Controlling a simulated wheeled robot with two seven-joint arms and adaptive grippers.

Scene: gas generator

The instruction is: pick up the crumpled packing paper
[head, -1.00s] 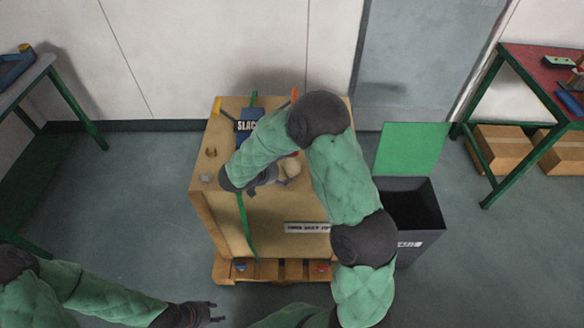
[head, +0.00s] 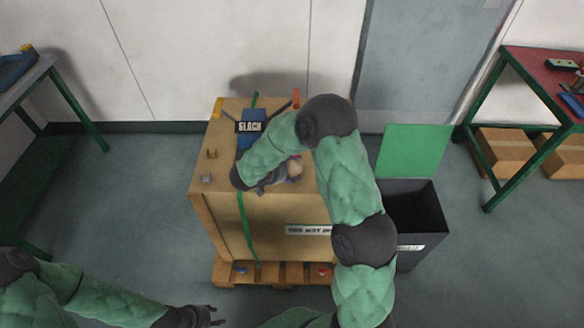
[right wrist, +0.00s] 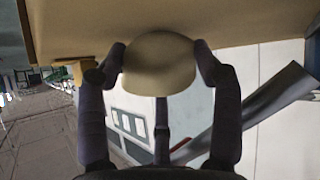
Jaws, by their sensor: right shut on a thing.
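The crumpled packing paper (head: 295,167) is a small beige lump over the top of the large wooden crate (head: 222,145). My right gripper (head: 288,176) is at the paper, partly hidden under my right arm in the head view. In the right wrist view the fingers of the right gripper (right wrist: 160,68) are closed on both sides of the rounded beige paper (right wrist: 158,62). The crate surface (right wrist: 90,25) is close beside it; I cannot tell whether they touch. My left gripper (head: 212,315) is low at the bottom edge, away from the crate, with its fingers apart and empty.
A dark bin (head: 415,208) with a raised green lid (head: 412,150) stands right of the crate. A green strap (head: 246,225) and a blue item marked SLACK (head: 252,127) are on the crate, which rests on a pallet (head: 285,272). A red-topped table (head: 535,70) is at right.

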